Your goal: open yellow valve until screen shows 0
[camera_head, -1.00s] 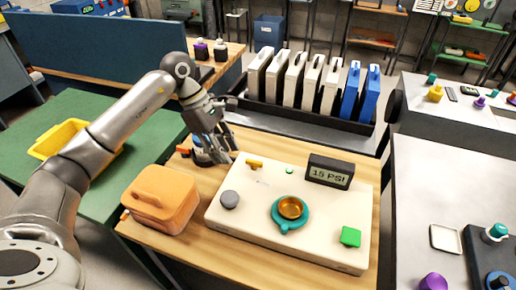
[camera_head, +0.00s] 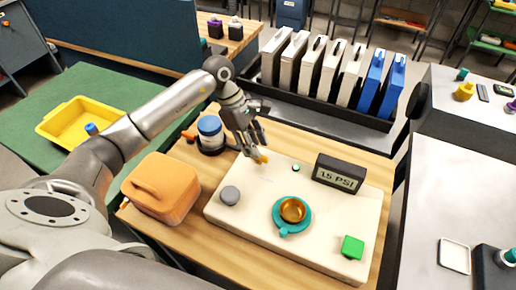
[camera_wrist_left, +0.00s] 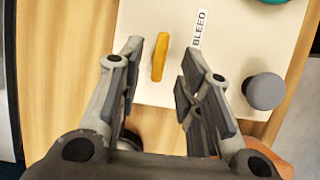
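The yellow valve (camera_wrist_left: 160,57) is a small bar handle on the cream panel (camera_head: 247,232), beside a "BLEED" label (camera_wrist_left: 197,28). In the head view the yellow valve (camera_head: 262,158) is partly hidden by my left gripper (camera_head: 254,148). In the left wrist view my left gripper (camera_wrist_left: 158,62) is open, its fingers on either side of the handle with gaps; I cannot tell whether they touch it. The screen (camera_head: 338,174) is a dark box at the panel's back right and reads "15 PSI". My right gripper is not in view.
The panel also has a grey knob (camera_head: 230,195), a teal and amber dial (camera_head: 292,212) and a green block (camera_head: 352,247). An orange case (camera_head: 162,187) and a blue-white jar (camera_head: 210,130) stand left of it. A rack of white and blue panels (camera_head: 325,70) stands behind.

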